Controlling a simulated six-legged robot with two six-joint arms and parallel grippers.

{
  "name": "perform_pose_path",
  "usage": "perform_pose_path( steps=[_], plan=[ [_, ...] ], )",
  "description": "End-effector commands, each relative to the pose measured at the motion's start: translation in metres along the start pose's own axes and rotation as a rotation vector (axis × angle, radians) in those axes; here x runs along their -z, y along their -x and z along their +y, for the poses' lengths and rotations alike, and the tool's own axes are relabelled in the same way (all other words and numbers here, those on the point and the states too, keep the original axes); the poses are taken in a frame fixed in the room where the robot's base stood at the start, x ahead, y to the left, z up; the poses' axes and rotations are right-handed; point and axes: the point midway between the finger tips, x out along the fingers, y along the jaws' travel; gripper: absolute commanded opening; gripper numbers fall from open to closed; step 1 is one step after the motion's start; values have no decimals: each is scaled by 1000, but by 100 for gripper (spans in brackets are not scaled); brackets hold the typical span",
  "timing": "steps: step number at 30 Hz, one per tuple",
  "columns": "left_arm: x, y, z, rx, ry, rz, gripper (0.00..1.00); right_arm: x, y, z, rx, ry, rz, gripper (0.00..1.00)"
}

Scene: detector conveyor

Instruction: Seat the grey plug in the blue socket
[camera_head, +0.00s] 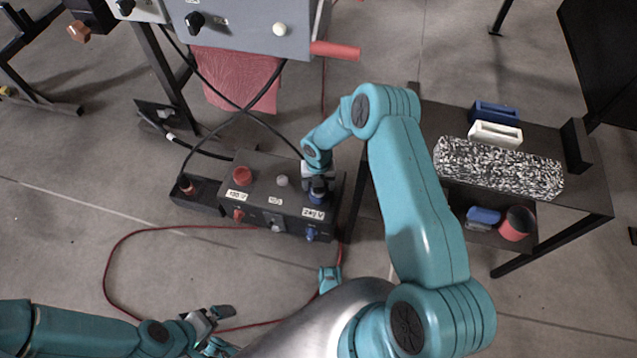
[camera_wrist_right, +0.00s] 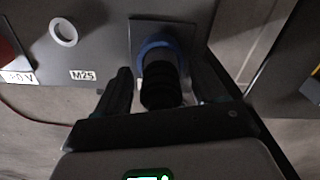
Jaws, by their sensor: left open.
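The blue socket (camera_head: 318,197) is on top of the dark box at its right end, above the 240 V label. In the right wrist view its blue ring (camera_wrist_right: 153,46) surrounds the end of a dark, ribbed plug (camera_wrist_right: 160,85), apparently the grey plug. The plug's end is at the ring; I cannot tell how deep it sits. My right gripper (camera_head: 318,180) is over the socket. In the wrist view its fingers (camera_wrist_right: 160,90) stand on either side of the plug, with gaps showing. My left gripper (camera_head: 222,328) is open and empty, low over the floor.
The dark box (camera_head: 262,172) also carries a red socket (camera_head: 242,176) and a pale middle one (camera_head: 281,181). Black cables run behind it. A side table at right holds a speckled block (camera_head: 498,168) and a white piece (camera_head: 495,134). A red cable (camera_head: 107,270) lies on the floor.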

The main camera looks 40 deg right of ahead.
Motion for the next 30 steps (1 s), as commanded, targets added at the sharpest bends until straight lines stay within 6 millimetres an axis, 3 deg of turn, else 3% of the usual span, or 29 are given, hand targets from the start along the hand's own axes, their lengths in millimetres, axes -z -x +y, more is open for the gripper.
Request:
perform_pose_path(
  steps=[8,18,23,26,30],
  plan=[
    [-1,3,1,0,-1,-2,100,0,7,0,0,0,-1,70],
    [-6,22,12,-2,-15,-16,100,-1,65,0,0,0,-2,70],
    [-7,24,13,-2,-18,-18,100,5,74,3,-10,-30,7,70],
    [-7,23,13,-2,-19,-19,100,28,70,15,-50,-186,42,70],
    [-7,23,13,-2,-18,-19,100,94,65,43,-128,-687,166,70]
  ],
)
